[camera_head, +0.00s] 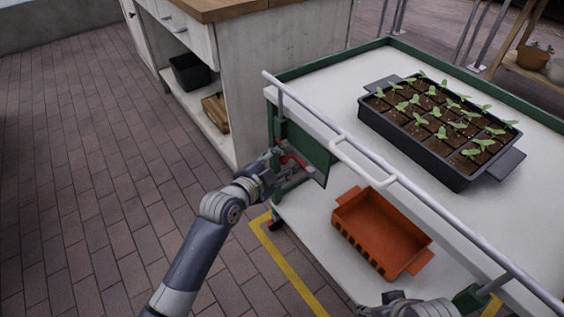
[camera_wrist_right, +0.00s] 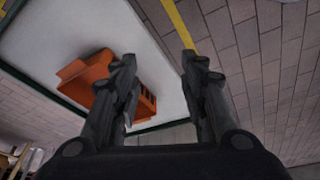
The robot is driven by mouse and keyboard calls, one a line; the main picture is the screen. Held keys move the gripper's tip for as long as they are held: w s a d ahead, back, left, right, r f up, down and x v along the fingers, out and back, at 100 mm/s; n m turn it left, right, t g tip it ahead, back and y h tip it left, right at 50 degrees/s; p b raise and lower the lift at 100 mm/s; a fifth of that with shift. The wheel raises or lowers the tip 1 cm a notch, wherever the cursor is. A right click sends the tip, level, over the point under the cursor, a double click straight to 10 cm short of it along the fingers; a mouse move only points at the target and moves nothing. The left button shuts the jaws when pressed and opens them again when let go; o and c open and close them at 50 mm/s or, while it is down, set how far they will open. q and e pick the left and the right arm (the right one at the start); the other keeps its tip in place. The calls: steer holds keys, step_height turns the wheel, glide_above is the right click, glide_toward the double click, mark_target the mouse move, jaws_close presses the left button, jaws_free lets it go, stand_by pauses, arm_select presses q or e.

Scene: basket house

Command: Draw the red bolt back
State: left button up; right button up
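The red bolt (camera_head: 291,157) is a small bar at the green panel (camera_head: 313,158) on the near left end of the white cart (camera_head: 349,61). My left gripper (camera_head: 287,172) is right at the bolt, in front of the panel. Its fingers overlap the bolt and grey fittings there, so I cannot tell whether they touch or hold it. My right gripper (camera_wrist_right: 161,64) is open and empty in the right wrist view, its two fingers well apart. In the head view only part of the right arm shows at the bottom edge.
An orange tray (camera_head: 380,230) sits on the cart's lower shelf. A dark seedling tray (camera_head: 419,151) stands on top. A pale rail (camera_head: 440,222) with a handle runs along the near side. A white cabinet (camera_head: 285,62) stands behind. Brick floor at left is clear.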

arm_select(q)
jaws_close()
steer(key=shift+d+r, duration=0.1)
steer(key=shift+d, duration=0.05)
steer(key=s+d+p, duration=0.2)
steer(key=s+p, duration=0.1)
steer(key=shift+d, duration=0.1)
arm_select(e)
steer(key=shift+w+a+f, duration=0.1)
steer(key=shift+w+f, duration=0.45)
arm_select(q)
steer(key=shift+c, duration=0.3)
jaws_free()
steer(key=shift+o, duration=0.3)
steer(key=shift+s, duration=0.1)
arm_select(e)
steer(key=shift+s+r, duration=0.1)
